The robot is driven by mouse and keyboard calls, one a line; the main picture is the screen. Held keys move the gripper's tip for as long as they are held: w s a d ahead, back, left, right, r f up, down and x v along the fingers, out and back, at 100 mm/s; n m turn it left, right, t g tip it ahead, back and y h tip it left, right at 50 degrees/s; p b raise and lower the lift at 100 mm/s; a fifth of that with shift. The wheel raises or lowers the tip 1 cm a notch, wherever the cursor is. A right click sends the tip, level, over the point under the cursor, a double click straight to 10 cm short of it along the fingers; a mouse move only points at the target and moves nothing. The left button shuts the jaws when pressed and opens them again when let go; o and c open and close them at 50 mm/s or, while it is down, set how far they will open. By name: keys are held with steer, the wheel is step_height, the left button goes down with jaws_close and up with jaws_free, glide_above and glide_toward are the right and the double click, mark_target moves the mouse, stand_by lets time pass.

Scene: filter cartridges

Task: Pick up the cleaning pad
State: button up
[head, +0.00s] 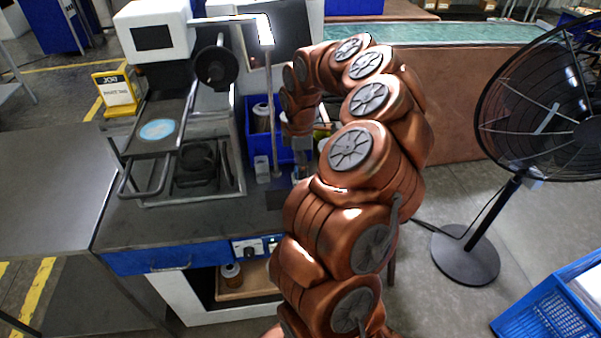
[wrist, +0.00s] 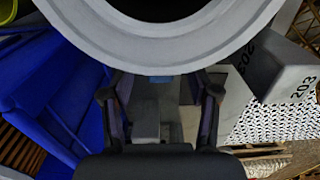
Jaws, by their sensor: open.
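I cannot pick out the cleaning pad with certainty. In the wrist view a grey block (wrist: 146,122) shows between the fingers of my gripper (wrist: 160,98); whether it is the pad is unclear. The fingers are spread apart and nothing is seen pinched between them. In the head view my gripper (head: 302,165) points down over the right part of the dark bench (head: 170,222), largely hidden by my arm. A big grey ring covers the top of the wrist view.
A blue bin (head: 255,127) stands behind my gripper; blue plastic (wrist: 62,85) also fills the wrist view's left. Grey blocks marked 203 (wrist: 290,80) and a patterned white surface (wrist: 275,122) lie right. A machine (head: 150,115) occupies the bench's left. A fan (head: 545,110) stands right.

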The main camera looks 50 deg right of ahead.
steer(key=shift+f, duration=0.9)
jaws_close()
